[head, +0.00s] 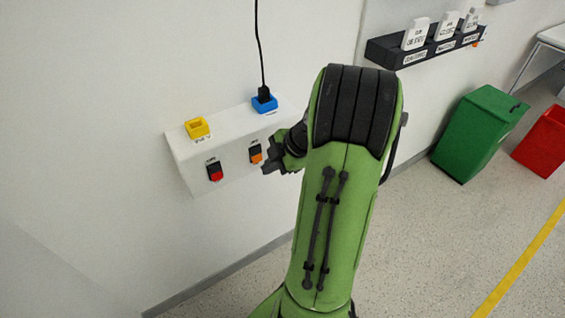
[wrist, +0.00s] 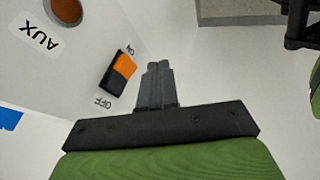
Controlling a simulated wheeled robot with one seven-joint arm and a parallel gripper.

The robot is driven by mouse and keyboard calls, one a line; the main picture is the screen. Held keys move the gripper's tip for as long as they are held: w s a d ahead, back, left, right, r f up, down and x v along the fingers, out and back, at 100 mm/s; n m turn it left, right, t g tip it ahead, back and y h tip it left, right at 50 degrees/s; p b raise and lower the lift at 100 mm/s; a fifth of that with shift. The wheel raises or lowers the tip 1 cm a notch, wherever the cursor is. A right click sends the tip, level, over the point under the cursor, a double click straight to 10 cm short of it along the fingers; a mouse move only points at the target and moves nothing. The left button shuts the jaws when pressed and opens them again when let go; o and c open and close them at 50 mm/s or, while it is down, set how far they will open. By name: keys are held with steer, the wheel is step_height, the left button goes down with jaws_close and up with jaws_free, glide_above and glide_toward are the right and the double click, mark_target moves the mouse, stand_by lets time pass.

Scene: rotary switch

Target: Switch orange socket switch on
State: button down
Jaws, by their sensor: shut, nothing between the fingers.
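The orange socket switch (head: 256,154) is on the front face of the white wall box, right of a red switch. In the wrist view the orange and black rocker (wrist: 118,74) lies between the ON and OFF labels, with the orange half at the ON end. My gripper (head: 268,169) is shut and empty, close to the right of the orange switch. In the wrist view its fingertips (wrist: 158,66) are together beside the rocker, with a small gap seen between them. I cannot tell the depth of that gap.
The white box (head: 180,152) carries a yellow socket (head: 197,128), a blue socket (head: 264,104) with a black plug, and the red switch (head: 215,172). An orange round socket (wrist: 66,10) is marked AUX. Green (head: 480,132) and red (head: 543,138) bins stand right.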

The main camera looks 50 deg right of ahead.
mark_target(257, 155)
steer(key=shift+w+d, duration=0.25)
steer(key=shift+w, duration=0.45)
steer(key=shift+w+d, duration=0.2)
steer(key=shift+w, duration=0.5)
steer(key=shift+f, duration=0.1)
steer(key=shift+w+d+f+b, duration=0.1)
steer(key=shift+w+f+b, duration=0.15)
steer(key=shift+b, duration=0.25)
steer(key=shift+r, duration=0.25)
